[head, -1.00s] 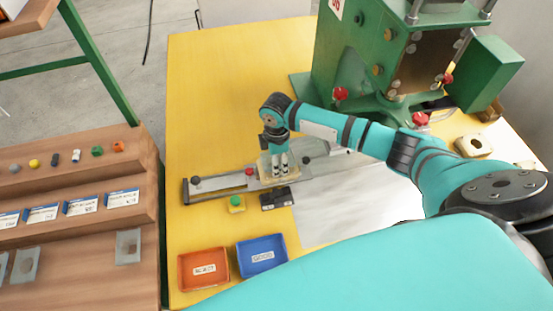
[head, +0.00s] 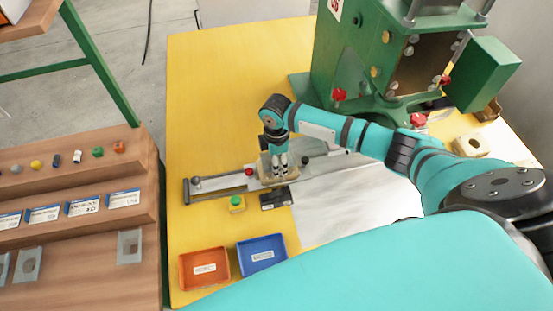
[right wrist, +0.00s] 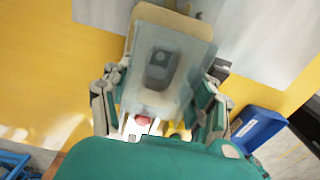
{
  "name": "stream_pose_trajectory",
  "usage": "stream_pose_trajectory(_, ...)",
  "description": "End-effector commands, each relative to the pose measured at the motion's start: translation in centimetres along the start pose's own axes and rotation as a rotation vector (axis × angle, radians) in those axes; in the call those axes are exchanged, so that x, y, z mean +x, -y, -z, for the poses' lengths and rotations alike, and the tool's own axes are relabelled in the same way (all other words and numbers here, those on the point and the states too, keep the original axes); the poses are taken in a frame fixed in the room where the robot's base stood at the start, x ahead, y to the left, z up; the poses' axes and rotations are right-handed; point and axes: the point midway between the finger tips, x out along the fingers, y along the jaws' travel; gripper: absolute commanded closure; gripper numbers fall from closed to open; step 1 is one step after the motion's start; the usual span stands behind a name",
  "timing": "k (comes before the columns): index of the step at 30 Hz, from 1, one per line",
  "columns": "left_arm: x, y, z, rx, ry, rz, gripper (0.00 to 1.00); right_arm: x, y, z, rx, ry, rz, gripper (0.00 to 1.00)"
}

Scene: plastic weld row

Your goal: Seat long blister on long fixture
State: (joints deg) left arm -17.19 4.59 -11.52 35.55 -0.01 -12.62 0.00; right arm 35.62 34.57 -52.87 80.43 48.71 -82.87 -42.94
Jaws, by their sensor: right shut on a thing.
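My right gripper (head: 281,172) is over the grey slide rail on the yellow table, fingers pointing down. In the right wrist view the same gripper (right wrist: 160,108) is shut on the long blister (right wrist: 178,92), a clear, tray-like plastic shell with a raised pocket. A tan block, which looks like the long fixture (head: 290,182), lies right under the fingers. Its cream edge (right wrist: 130,48) shows beside the blister in the wrist view. The blister overlaps the block, but I cannot tell whether it rests fully on it. In the head view the fingers mostly hide the blister. My left gripper is not in view.
The slide rail (head: 215,186) has dark knobs and a red button. The green press (head: 350,60) stands behind right.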

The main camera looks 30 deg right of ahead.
Motion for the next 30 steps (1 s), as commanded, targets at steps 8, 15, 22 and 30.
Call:
stream_pose_trajectory(8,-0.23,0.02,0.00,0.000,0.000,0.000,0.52,0.01,-0.01,0.01,0.000,0.000,0.000,0.56)
stream_pose_trajectory(15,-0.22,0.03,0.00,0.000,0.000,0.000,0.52,0.01,0.00,0.02,0.000,0.000,0.000,0.56)
stream_pose_trajectory(22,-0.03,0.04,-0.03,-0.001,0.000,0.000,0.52,0.30,0.00,0.02,0.000,0.000,0.000,0.56)
stream_pose_trajectory(30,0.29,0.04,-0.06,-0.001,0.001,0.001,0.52,0.87,-0.01,0.02,0.000,0.000,0.000,0.56)
